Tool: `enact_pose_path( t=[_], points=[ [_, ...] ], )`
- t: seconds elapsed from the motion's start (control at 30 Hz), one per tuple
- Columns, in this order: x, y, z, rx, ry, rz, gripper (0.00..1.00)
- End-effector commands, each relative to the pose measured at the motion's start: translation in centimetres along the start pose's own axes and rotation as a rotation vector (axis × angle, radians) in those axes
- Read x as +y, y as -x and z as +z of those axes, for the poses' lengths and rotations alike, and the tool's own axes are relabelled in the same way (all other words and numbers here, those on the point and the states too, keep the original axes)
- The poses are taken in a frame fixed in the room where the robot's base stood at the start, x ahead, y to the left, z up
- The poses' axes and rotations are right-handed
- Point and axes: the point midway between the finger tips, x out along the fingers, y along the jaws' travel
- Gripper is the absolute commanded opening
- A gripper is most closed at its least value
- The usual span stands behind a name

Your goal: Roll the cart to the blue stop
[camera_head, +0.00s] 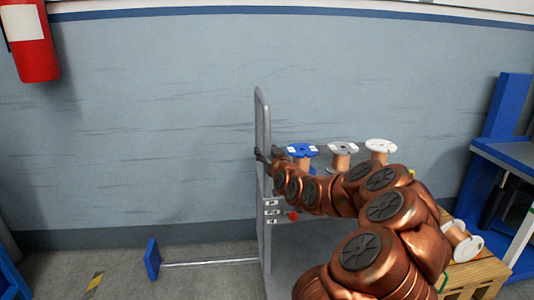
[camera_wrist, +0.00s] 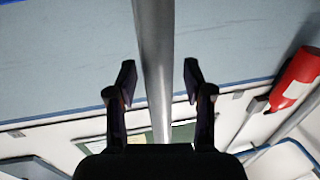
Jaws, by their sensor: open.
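The cart (camera_head: 263,120) has an upright grey tubular handle at its left end and carries several spools on its upper shelf. The blue stop (camera_head: 152,260) is an upright plate on the floor left of the cart, with a clear gap between them. A thin metal rail (camera_head: 210,263) runs from the stop toward the cart. My gripper (camera_head: 263,158) is at the handle, about mid-height. In the wrist view my gripper (camera_wrist: 159,75) is open, with the grey handle bar (camera_wrist: 154,45) between its fingers and a gap on both sides. My arm hides much of the cart.
Spools with blue (camera_head: 302,149), grey (camera_head: 343,148) and white (camera_head: 381,146) flanges stand on the cart. A wooden crate (camera_head: 480,275) and blue workbench (camera_head: 505,155) are at the right. A red extinguisher (camera_head: 30,45) hangs on the back wall. Floor beside the rail looks clear.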

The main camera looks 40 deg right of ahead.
Motion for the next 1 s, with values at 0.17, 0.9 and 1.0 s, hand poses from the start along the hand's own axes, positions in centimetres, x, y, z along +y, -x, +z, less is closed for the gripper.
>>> enact_pose_path(
  t=[0.17, 0.9, 1.0],
  points=[
    [0.03, -0.1, 0.0, 0.0, 0.0, 0.0, 0.52],
    [0.01, -0.08, 0.0, 0.0, 0.0, 0.0, 0.0],
    [0.01, -0.08, 0.0, 0.0, 0.0, 0.0, 0.0]
  ],
)
